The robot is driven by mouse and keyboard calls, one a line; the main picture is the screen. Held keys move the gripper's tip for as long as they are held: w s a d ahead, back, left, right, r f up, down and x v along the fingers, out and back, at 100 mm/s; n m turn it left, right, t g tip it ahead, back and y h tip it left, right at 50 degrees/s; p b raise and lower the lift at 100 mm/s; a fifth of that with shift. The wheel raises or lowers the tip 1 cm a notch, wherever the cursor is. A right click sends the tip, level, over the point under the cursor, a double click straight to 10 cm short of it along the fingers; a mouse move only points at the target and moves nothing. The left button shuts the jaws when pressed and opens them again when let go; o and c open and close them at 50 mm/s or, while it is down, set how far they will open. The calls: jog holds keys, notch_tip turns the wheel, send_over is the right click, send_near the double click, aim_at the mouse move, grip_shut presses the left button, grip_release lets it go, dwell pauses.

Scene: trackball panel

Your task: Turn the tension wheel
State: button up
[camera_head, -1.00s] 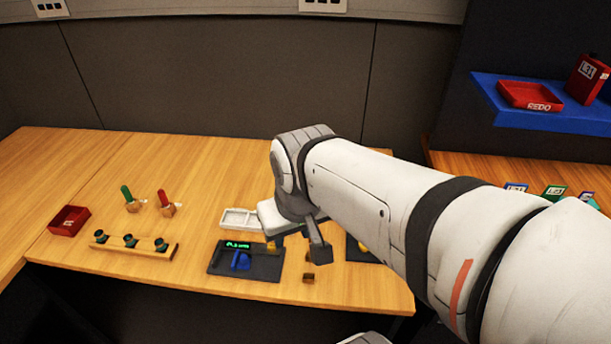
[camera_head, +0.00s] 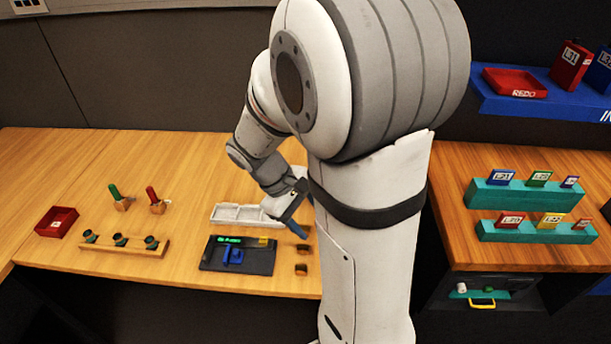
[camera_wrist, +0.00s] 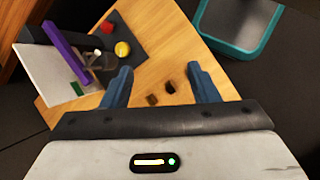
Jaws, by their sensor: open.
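I cannot tell for certain which part is the tension wheel. In the head view my arm hides this panel. My gripper (camera_wrist: 159,68) is open and empty, its blue-grey fingers apart above the wooden table, with the panel to its upper left. In the head view the gripper (camera_head: 297,226) is partly hidden behind my arm.
A black panel (camera_head: 215,261) with a green display and blue part lies left of my gripper. A white tray (camera_head: 230,214) is behind it. Two small brown blocks (camera_head: 301,253) lie near the table's front edge. A teal-rimmed dark bin (camera_wrist: 238,45) is at upper right.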

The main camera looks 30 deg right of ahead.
jog(key=w+d+f+n+g+h, duration=0.1)
jog(key=w+d+f+n+h, duration=0.1)
jog(key=f, duration=0.3)
jog(key=w+d+f+n+g+h, duration=0.1)
jog(key=w+d+f+n+h, duration=0.1)
jog(key=f, duration=0.3)
jog(key=w+d+f+n+g+h, duration=0.1)
jog(key=d+f+n+h, duration=0.2)
jog(key=d+f+n, duration=0.1)
jog(key=shift+w+d+f, duration=0.1)
jog(key=shift+w+f, duration=0.3)
jog(key=shift+f, duration=0.1)
jog(key=p+x, duration=0.1)
jog(key=x, duration=0.6)
jog(key=shift+s+d+f, duration=0.1)
jog(key=shift+d, duration=0.2)
jog(key=c, duration=0.9)
